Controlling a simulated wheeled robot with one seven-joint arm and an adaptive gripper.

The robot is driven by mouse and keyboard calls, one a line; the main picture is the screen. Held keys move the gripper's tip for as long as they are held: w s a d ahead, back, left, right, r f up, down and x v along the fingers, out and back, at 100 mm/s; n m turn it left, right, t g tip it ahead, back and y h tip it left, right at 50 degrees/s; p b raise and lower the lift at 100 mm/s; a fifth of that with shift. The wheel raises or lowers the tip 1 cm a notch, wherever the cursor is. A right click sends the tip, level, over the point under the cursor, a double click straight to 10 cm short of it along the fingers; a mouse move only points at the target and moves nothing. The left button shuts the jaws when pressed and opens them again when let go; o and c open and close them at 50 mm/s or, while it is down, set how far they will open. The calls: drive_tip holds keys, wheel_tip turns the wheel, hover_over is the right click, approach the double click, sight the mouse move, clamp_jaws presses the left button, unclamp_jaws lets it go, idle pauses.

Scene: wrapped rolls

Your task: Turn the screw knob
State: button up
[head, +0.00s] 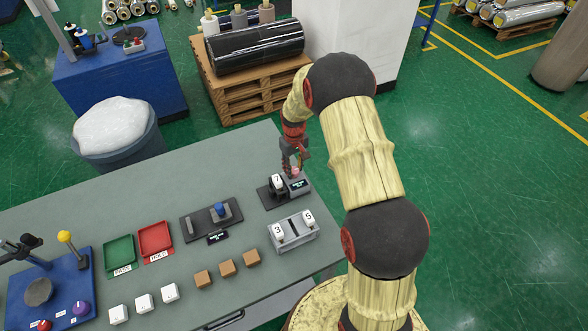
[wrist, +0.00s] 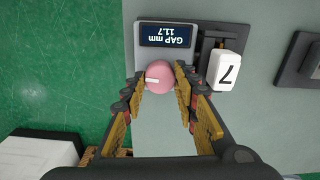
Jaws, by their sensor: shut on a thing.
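A pink round knob (wrist: 159,79) with a white mark sits on a grey gauge device (wrist: 186,32). The display beside it (wrist: 166,35) reads "GAP mm 11.7", upside down in the wrist view. My gripper (head: 294,166) points down over the device at the right end of the table. In the wrist view its two fingers (wrist: 157,82) are on either side of the knob, shut on it. The knob is mostly hidden in the head view.
A grey holder (head: 293,239) with white blocks marked 3 and 5 stands in front of the device. A dark fixture with a blue knob (head: 220,209) is to its left. Green (head: 119,251) and red (head: 155,238) trays and several small cubes (head: 203,279) lie further left.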

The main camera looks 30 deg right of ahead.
sight(294, 169)
drive_tip(key=n, duration=0.5)
drive_tip(key=shift+b, duration=0.35)
drive_tip(key=shift+n, duration=0.3)
drive_tip(key=o, duration=1.2)
drive_tip(key=shift+c, duration=0.2)
wheel_tip(294, 169, up, 12)
drive_tip(key=shift+w, duration=0.1)
